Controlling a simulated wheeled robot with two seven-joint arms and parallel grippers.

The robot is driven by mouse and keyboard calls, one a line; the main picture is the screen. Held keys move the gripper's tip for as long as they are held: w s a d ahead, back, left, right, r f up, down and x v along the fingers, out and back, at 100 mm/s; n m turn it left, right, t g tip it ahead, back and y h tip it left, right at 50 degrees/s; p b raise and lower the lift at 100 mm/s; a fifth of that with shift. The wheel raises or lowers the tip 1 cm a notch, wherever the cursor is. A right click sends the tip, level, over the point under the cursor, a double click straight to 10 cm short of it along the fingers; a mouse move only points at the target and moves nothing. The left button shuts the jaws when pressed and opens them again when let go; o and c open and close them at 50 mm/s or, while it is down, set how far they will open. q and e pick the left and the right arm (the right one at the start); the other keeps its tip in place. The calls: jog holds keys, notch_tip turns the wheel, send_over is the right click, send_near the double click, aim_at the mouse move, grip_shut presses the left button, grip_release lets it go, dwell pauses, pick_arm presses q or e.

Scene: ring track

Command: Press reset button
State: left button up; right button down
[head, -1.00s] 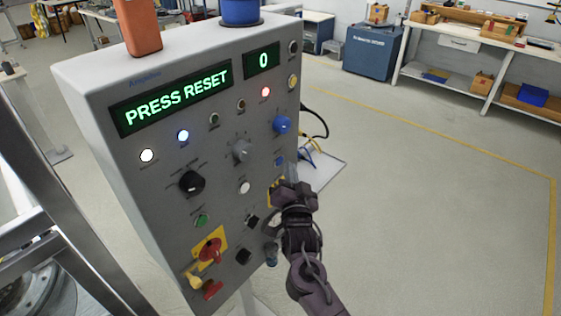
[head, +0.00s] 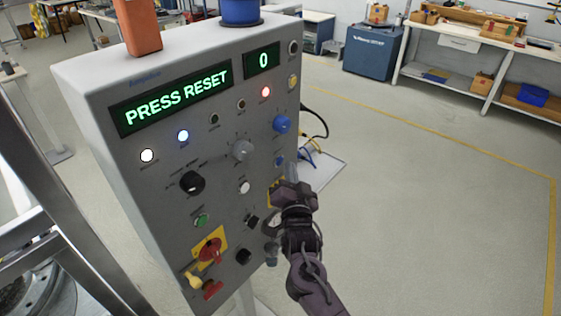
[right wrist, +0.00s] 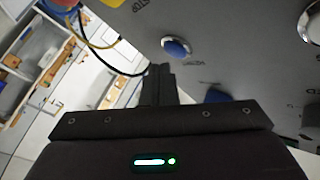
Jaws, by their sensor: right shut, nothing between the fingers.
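The grey control panel (head: 160,200) has a green display (head: 172,100) reading "PRESS RESET" and a small display (head: 262,60) reading "0". A small blue button (head: 279,160) sits near the panel's right edge; a blue button in a light ring (right wrist: 176,47) shows in the right wrist view. My right gripper (head: 291,170) is shut and empty, beside the panel's right edge, just below and right of that button. In the right wrist view its fingertips (right wrist: 160,72) are below and left of the button, apparently apart from it. The button labels are too small to read. My left gripper is not visible.
A blue knob (head: 281,124) and a grey knob (head: 242,151) stick out above and left of my gripper. Cables (head: 318,125) hang behind the right edge. The floor to the right is clear.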

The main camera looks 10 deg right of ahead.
jog(key=shift+w+a, duration=0.1)
jog(key=shift+w, duration=0.05)
jog(key=shift+w+a, duration=0.2)
jog(key=shift+w+a+b, duration=0.25)
jog(key=shift+w+b, duration=0.05)
jog(key=shift+b, duration=0.05)
dwell(0.9)
jog(key=shift+d, duration=0.1)
jog(key=shift+s+d+p, duration=0.4)
jog(key=shift+s, duration=0.25)
jog(key=shift+d, duration=0.1)
jog(key=s+d+p, duration=0.1)
jog(key=s, duration=0.1)
jog(key=s+d+p, duration=0.1)
jog(key=s+d, duration=0.1)
dwell(0.4)
